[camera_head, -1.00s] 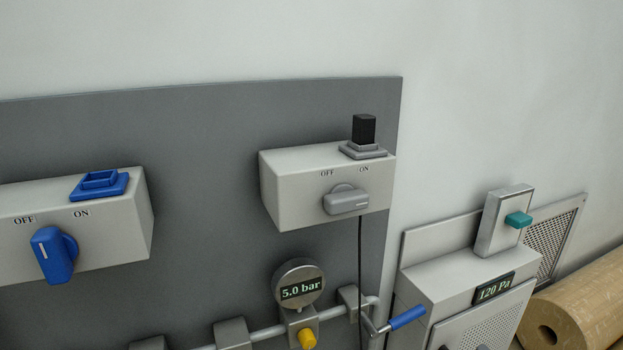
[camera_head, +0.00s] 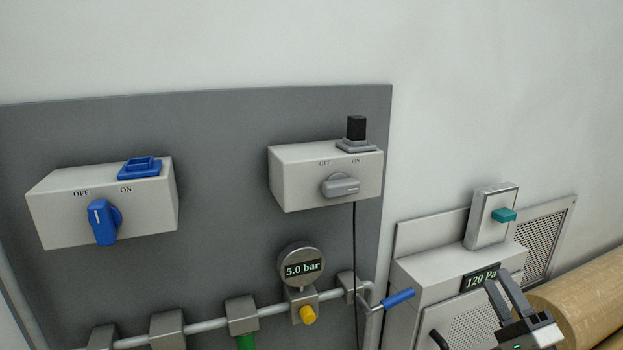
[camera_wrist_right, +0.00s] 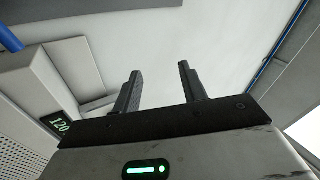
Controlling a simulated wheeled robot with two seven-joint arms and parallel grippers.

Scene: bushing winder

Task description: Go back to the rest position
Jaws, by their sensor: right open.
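My right gripper (camera_head: 507,294) shows at the lower right of the head view, in front of the grey cabinet with the 120 Pa display (camera_head: 482,279). Its two dark fingers are apart with nothing between them. In the right wrist view the same gripper (camera_wrist_right: 158,82) is open and empty, pointing toward pale wall. The 120 display (camera_wrist_right: 61,126) shows at the left of that view. My left gripper is not in view.
A grey panel carries a box with a blue knob (camera_head: 103,222), a box with a grey knob (camera_head: 341,186), a 5.0 bar gauge (camera_head: 302,267) and a pipe with a blue-handled lever (camera_head: 399,298). A brown roll (camera_head: 585,305) lies at the right.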

